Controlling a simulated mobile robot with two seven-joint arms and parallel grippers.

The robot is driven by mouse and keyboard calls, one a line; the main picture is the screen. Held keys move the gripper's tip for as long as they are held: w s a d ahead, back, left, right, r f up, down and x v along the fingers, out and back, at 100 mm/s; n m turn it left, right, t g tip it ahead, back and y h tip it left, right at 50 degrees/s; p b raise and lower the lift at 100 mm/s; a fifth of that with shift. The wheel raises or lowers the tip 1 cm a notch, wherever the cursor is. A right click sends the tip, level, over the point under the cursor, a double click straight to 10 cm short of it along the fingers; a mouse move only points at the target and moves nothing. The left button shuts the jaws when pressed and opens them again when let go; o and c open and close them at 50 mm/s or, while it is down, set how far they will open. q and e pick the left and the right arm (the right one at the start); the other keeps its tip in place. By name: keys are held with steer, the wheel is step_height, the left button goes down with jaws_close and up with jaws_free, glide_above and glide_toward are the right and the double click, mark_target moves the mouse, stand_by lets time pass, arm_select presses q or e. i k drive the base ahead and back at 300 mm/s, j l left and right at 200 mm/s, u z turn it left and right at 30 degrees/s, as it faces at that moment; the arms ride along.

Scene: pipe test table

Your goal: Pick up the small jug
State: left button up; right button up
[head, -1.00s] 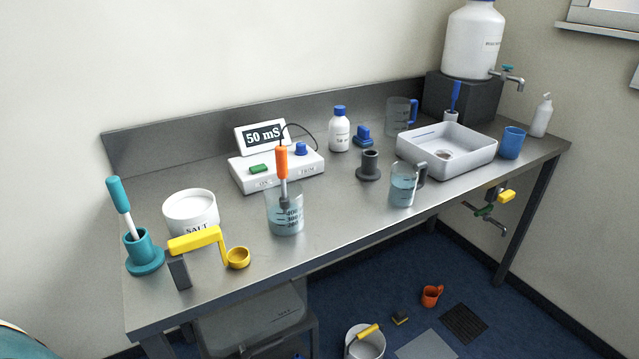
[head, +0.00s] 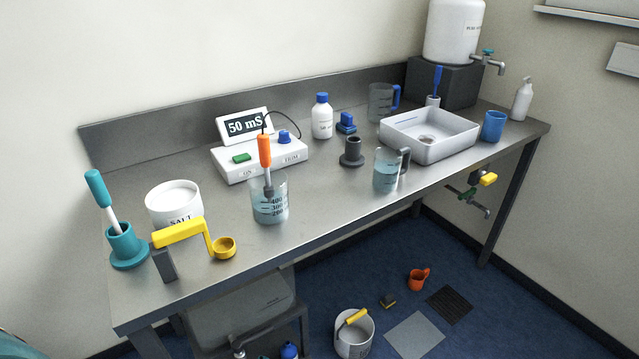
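A small clear jug (head: 386,172) with a dark grey handle and bluish liquid stands upright near the front edge of the table, left of the handle. A clear jug with a blue handle (head: 381,102) stands further back, by the tray, and looks empty. A small orange jug (head: 418,279) rests on the floor. Neither of my grippers is in view, so nothing is seen touching any jug.
A grey stand (head: 351,152), a white tray (head: 475,138) and a beaker (head: 270,208) with an orange-handled probe surround the grey-handled jug. A meter (head: 247,125), salt tub (head: 174,201) and yellow scoop (head: 225,248) are left. A bucket (head: 354,338) stands on the floor.

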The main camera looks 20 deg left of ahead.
mark_target(386, 170)
steer(key=i+l, duration=0.2)
steer(key=i+l+u, duration=0.15)
steer(key=l, duration=0.3)
steer(key=i+l, duration=0.15)
steer(key=l, duration=0.15)
steer(key=i+l+u, duration=0.15)
steer(key=l, duration=0.2)
steer(key=i+l, duration=0.2)
steer(key=l, duration=0.15)
steer(key=u, duration=0.05)
